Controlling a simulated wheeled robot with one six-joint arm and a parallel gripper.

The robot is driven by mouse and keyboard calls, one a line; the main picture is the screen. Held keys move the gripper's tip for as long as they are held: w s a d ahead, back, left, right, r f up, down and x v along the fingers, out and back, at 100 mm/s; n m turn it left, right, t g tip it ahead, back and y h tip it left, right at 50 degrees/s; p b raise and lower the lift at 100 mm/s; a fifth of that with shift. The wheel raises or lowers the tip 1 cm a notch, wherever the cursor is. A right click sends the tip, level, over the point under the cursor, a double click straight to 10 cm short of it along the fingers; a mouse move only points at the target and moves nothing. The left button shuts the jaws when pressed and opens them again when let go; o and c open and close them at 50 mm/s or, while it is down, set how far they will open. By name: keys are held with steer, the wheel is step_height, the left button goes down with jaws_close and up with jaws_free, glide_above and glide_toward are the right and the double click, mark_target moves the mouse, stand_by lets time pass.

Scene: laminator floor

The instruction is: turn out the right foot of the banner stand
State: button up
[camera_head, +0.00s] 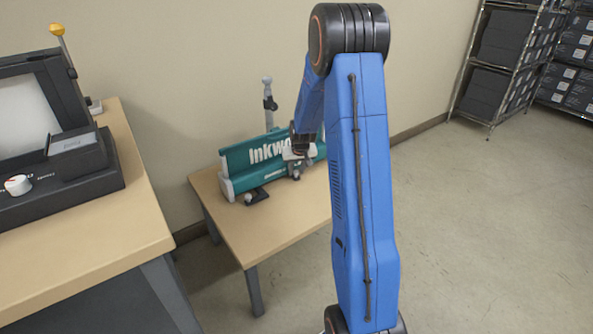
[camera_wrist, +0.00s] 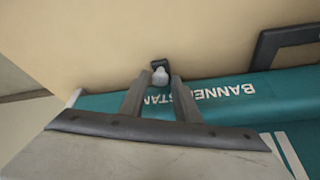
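The teal banner stand (camera_head: 237,160) lies on a small low table against the wall; it also shows in the wrist view (camera_wrist: 100,104). Its left foot (camera_head: 258,195) is a dark bar sticking out onto the table, seen at the right of the wrist view (camera_wrist: 286,39). The right foot is a small black piece with a pale knob (camera_wrist: 160,76) close by the stand's front. My gripper (camera_head: 299,155) is over the stand's right part. In the wrist view its two fingers (camera_wrist: 158,88) are apart, with the knob showing between the tips. I cannot tell whether they touch it.
A wooden bench (camera_head: 125,215) with a black laminator (camera_head: 75,185) stands at the left, beside the low table (camera_head: 255,235). A post (camera_head: 268,100) rises behind the stand. Wire shelves with dark boxes (camera_head: 500,40) stand at the back right. The floor at the right is clear.

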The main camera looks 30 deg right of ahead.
jaws_close()
steer(key=shift+s+d, duration=0.15)
steer(key=shift+s+d+n+y, duration=0.4)
steer(key=shift+s+d+n, duration=0.2)
steer(key=shift+d+n, duration=0.35)
steer(key=shift+s+d+n+y, duration=0.4)
steer(key=shift+s+d+n, duration=0.25)
steer(key=shift+n, duration=0.4)
steer(key=d+n, duration=0.1)
steer(key=s+d+n+y, duration=0.1)
steer(key=d+n, duration=0.1)
steer(key=shift+d, duration=0.2)
steer(key=d+n+y, duration=0.1)
steer(key=d+n, duration=0.1)
steer(key=d+n+g, duration=0.1)
steer(key=d+n, duration=0.2)
steer(key=w+d+n+y, duration=0.1)
steer(key=d+n, duration=0.1)
steer(key=shift+d+g+y, duration=0.25)
steer(key=shift+g+y, duration=0.05)
steer(key=shift+w+d+n+g+y, duration=0.25)
steer(key=shift+w+d+n, duration=0.3)
steer(key=shift+d+n, duration=0.35)
steer(key=shift+w+d+n+g+y, duration=0.15)
steer(key=shift+w+d+n+g, duration=0.35)
steer(key=shift+n, duration=0.6)
steer(key=shift+w+d, duration=0.1)
steer(key=shift+d, duration=0.1)
